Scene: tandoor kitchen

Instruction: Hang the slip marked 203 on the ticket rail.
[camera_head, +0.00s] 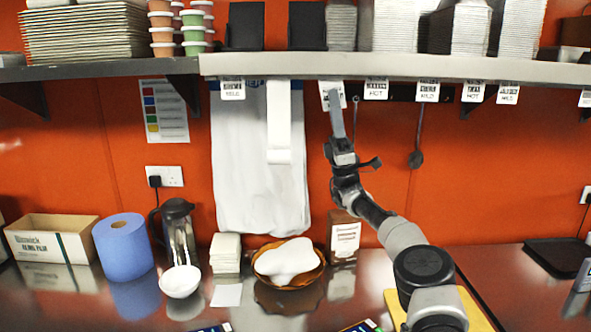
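My gripper (336,108) is raised to the front edge of the shelf, in the upper middle of the view. Its fingers show edge-on as one grey bar, so I cannot tell whether they are open or shut. A white slip (326,88) with dark print is behind or at the fingertips, slightly tilted and partly hidden. I cannot read its number or tell whether it is held or hanging. The pale shelf-edge strip (300,66), which looks like the ticket rail, runs above it. A long blank white paper strip (279,125) hangs to the left.
Small printed tags hang along the strip, including a HOT tag (376,90) close to the right of my gripper. A ladle (416,157) hangs further right. A white sheet (240,185) hangs left. A basket (266,268), box (343,240) and flask (178,235) stand on the counter below.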

